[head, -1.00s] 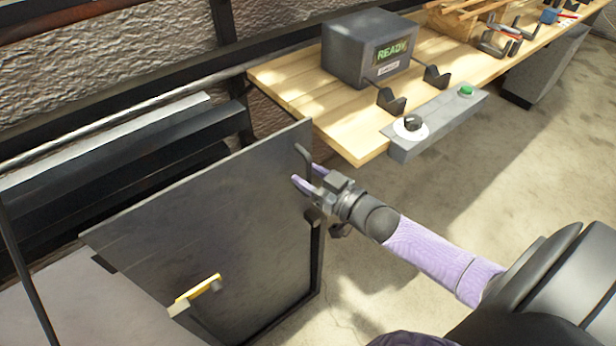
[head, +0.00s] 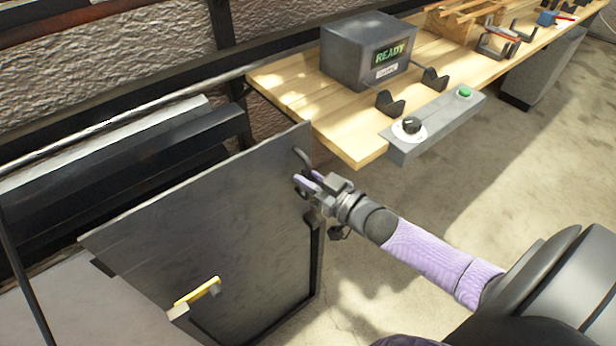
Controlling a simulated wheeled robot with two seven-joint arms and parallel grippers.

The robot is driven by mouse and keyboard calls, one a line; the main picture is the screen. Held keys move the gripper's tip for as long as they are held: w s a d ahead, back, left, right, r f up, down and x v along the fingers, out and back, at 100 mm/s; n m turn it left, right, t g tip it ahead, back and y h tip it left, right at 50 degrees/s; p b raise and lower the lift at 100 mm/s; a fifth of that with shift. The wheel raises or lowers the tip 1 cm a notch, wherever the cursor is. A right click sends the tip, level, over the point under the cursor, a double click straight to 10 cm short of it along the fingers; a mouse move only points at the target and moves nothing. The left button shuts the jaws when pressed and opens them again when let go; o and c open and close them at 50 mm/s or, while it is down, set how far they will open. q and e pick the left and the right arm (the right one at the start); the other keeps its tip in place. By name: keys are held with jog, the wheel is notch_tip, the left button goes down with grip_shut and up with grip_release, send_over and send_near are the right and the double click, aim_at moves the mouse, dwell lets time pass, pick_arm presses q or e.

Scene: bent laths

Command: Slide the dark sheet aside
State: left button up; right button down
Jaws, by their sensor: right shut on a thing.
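The dark sheet (head: 215,225) is a flat grey-black panel standing upright at a slant in the left half of the head view. A dark curved handle (head: 301,156) sticks out near its top right corner. My right gripper (head: 306,183), with purple fingers, comes in from the right and is shut on this handle at the sheet's right edge. The fingers hide the handle's lower part. My left gripper is not in view.
A yellow bar (head: 198,292) sits low at the sheet's face. Right behind the sheet is a wooden bench (head: 290,95) with a grey box reading READY (head: 368,50) and a control strip (head: 435,125) with a knob and green button. Bare floor (head: 500,190) lies to the right.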

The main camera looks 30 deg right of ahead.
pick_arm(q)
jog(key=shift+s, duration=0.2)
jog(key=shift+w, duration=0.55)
